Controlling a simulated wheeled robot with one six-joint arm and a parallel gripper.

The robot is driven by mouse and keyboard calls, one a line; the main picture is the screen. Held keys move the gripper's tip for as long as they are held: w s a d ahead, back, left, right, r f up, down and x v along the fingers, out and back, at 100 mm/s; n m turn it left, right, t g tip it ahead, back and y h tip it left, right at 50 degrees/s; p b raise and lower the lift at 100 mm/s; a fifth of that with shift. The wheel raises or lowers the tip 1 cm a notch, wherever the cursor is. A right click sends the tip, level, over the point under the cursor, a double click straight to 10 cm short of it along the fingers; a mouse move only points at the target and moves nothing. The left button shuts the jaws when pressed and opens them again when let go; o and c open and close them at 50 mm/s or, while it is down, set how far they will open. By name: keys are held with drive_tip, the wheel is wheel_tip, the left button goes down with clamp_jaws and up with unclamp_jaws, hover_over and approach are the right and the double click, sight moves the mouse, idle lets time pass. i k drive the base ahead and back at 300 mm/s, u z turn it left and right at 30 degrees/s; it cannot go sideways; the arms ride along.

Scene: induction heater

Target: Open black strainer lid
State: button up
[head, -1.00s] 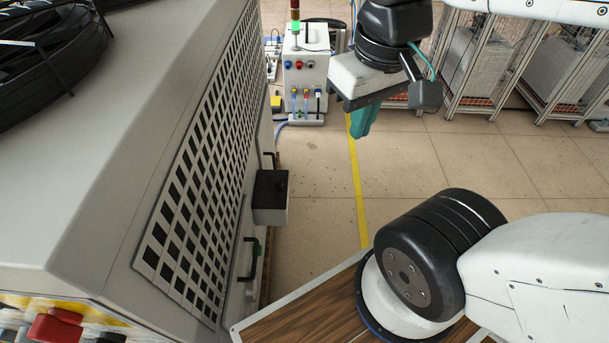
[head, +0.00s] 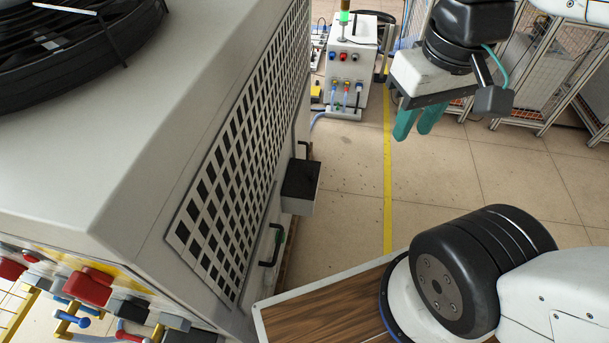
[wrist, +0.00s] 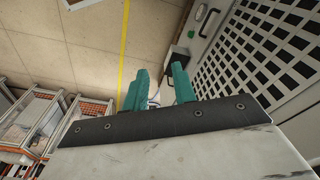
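No part is clearly marked as a strainer. A small box with a black top (head: 301,180) juts from the side of the large grey cabinet and may be the strainer with its lid; the top looks closed. My gripper (head: 418,122) hangs at the upper right of the head view, over open floor and apart from the box. Its two teal fingers are parted with nothing between them. In the wrist view my gripper (wrist: 159,90) shows the same gap, with the cabinet side to the right.
The grey cabinet (head: 125,130) has a grille (head: 235,150) and a black handle (head: 272,245). Red and blue valves (head: 88,288) are at lower left. A control box (head: 350,65) and wire cages (head: 535,75) stand behind. The tiled floor (head: 345,185) between is clear.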

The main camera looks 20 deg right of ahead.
sight(301, 181)
drive_tip(key=z, duration=0.05)
drive_tip(key=k, duration=0.5)
drive_tip(key=z, duration=0.8)
drive_tip(key=i, duration=0.8)
drive_tip(key=u, duration=1.05)
